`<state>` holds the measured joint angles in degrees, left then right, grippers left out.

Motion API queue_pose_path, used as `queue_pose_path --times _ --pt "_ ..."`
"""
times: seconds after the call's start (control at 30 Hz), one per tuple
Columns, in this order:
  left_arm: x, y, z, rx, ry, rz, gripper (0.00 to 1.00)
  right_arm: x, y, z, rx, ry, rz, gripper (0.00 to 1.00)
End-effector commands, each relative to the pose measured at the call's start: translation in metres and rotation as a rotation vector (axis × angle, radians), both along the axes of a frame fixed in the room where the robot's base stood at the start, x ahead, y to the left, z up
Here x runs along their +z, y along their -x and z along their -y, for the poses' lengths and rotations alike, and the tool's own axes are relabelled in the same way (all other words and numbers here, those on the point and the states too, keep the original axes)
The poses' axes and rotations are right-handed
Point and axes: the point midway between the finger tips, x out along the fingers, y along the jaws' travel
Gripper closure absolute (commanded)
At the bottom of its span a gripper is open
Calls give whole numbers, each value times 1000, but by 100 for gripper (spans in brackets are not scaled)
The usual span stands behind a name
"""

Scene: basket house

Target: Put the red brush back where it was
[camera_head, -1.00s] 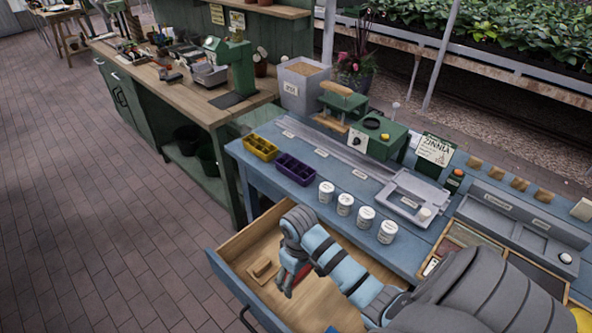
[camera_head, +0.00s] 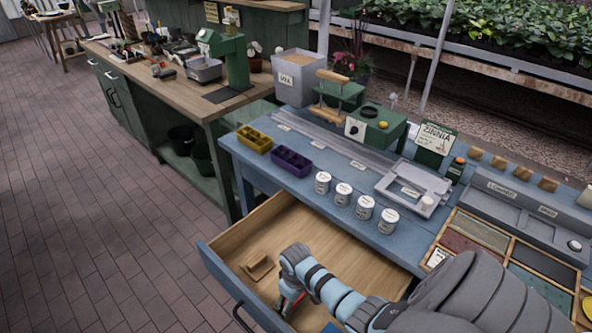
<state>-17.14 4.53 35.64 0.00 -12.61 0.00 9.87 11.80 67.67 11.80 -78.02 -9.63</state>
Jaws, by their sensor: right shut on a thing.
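My right gripper (camera_head: 287,304) reaches down into the open drawer (camera_head: 330,225) of the blue table. It is shut on the red brush (camera_head: 293,297). Only a small red part of the brush shows. The gripper and my arm hide the rest, and I cannot tell whether the brush touches the drawer floor. A small wooden piece with a raised grip (camera_head: 257,266) lies in the drawer, left of my gripper. My left gripper is not in view.
White labelled pots (camera_head: 364,207) stand along the table's edge behind the drawer. Yellow (camera_head: 254,139) and purple (camera_head: 291,161) trays sit at the table's left end. A wooden tray with coloured compartments (camera_head: 477,232) lies at right. The drawer's back middle is bare.

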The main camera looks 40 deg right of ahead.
Motion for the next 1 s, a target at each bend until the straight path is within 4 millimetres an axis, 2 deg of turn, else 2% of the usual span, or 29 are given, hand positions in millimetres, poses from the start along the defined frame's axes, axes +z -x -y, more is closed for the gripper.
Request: queue_pose_path --times 0.03,0.13,0.47,0.57,0.67,1.0 --pt "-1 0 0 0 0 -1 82 -1 0 0 0 0 0 21" --pt "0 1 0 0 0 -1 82 0 0 0 0 0 0 6" --pt "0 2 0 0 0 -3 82 0 0 0 0 0 0 6" --pt "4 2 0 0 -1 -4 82 7 0 0 0 1 1 6" --pt "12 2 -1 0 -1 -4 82 23 -1 1 -1 1 2 6" --pt "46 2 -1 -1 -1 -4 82 101 -1 0 0 1 3 6"
